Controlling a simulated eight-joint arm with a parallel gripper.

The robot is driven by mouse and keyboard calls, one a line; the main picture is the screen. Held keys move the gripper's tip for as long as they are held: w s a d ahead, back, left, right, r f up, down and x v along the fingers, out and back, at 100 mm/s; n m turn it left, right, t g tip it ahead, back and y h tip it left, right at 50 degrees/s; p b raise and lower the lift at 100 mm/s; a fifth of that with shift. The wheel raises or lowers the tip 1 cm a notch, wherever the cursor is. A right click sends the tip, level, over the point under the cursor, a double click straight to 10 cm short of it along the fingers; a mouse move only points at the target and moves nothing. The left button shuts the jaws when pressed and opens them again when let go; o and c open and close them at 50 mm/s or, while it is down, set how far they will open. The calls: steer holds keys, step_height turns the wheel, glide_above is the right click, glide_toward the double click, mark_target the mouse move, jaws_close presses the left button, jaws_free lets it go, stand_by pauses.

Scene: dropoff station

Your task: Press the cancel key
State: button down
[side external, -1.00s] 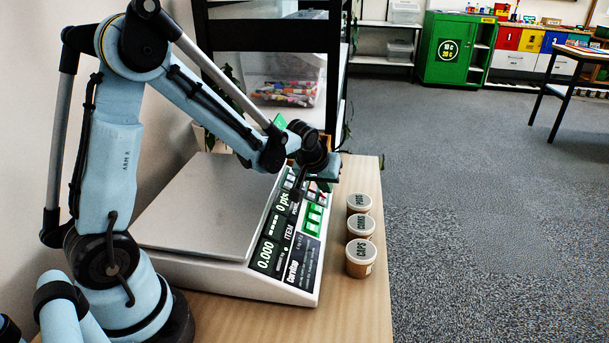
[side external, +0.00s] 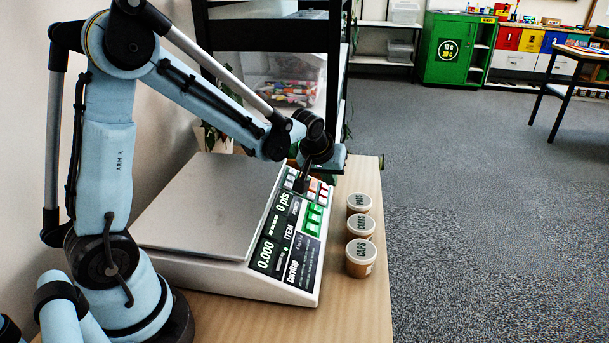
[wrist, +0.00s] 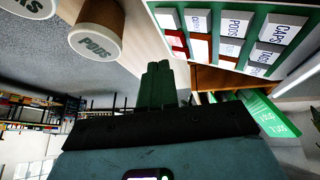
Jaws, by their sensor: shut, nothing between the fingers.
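The scale's slanted panel (side external: 268,262) has a display, green keys (side external: 313,218) and some red and orange keys near its far end. My gripper (side external: 300,186) is shut and empty, fingers pointing down over the far part of the panel. In the wrist view the shut fingers (wrist: 158,68) show close to the panel's edge, beside a red key (wrist: 176,42). White keys marked CAPS (wrist: 287,27) and PODS (wrist: 235,23) lie to the right. No key label reading cancel is legible. I cannot tell whether the fingertips touch the panel.
Three lidded tubs stand in a row right of the scale, marked PODS (side external: 359,204), CORKS (side external: 361,225) and CAPS (side external: 360,259). A black rack (side external: 270,35) with a clear bin stands behind. The wooden table's (side external: 366,312) front right is clear.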

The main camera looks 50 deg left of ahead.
steer(key=shift+w+d+r, duration=0.2)
steer(key=shift+r, duration=0.45)
steer(key=shift+w+d+r, duration=0.15)
steer(key=shift+d+r, duration=0.05)
steer(key=shift+r, duration=0.4)
steer(key=shift+w+d+r, duration=0.2)
steer(key=shift+r, duration=0.45)
steer(key=s+d+r+m, duration=0.1)
steer(key=s+d+m, duration=0.1)
steer(key=s, duration=0.4)
steer(key=s+d+r+m+t+h, duration=0.1)
steer(key=s+d+m, duration=0.1)
steer(key=s, duration=0.4)
steer(key=s+d+r+m+h, duration=0.1)
steer(key=s+d+m, duration=0.2)
steer(key=s, duration=0.3)
steer(key=shift+s+d+r, duration=0.2)
steer(key=shift+d, duration=0.1)
